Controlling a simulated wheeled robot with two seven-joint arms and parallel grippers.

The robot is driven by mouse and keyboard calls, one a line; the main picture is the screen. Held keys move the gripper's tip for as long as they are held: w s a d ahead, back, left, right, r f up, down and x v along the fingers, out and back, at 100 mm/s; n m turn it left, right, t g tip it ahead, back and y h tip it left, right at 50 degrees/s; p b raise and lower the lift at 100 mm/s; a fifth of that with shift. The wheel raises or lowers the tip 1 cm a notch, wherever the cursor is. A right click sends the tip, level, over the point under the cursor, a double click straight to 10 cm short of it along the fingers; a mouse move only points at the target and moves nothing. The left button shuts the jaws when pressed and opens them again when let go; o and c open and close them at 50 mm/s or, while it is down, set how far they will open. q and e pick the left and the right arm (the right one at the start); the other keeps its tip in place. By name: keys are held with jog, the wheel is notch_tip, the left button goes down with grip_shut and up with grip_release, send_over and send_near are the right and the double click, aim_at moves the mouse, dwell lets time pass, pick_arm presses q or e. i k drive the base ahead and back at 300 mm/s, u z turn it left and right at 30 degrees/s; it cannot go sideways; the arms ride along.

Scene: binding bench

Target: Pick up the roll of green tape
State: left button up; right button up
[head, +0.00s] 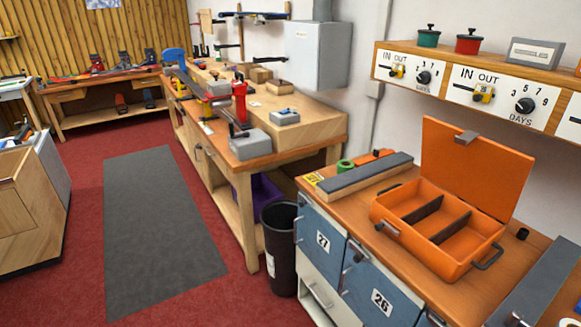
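The roll of green tape (345,165) is small and sits at the far left end of the wooden-topped cabinet (420,272), behind a long grey bar (372,171). The bar hides part of the roll's lower side. An orange tool (373,158) lies just right of the roll. Neither of my grippers shows in the head view.
An open orange case (438,262) with empty compartments stands on the cabinet, right of the roll. Another grey bar (535,284) lies at the right. A black bin (280,248) stands left of the cabinet. The grey mat (160,235) is clear.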

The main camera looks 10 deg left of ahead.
aim_at(345, 168)
jog(key=u, duration=0.6)
jog(key=i, duration=0.7)
jog(key=u, duration=0.6)
jog(key=i, duration=1.1)
jog(key=z, duration=0.55)
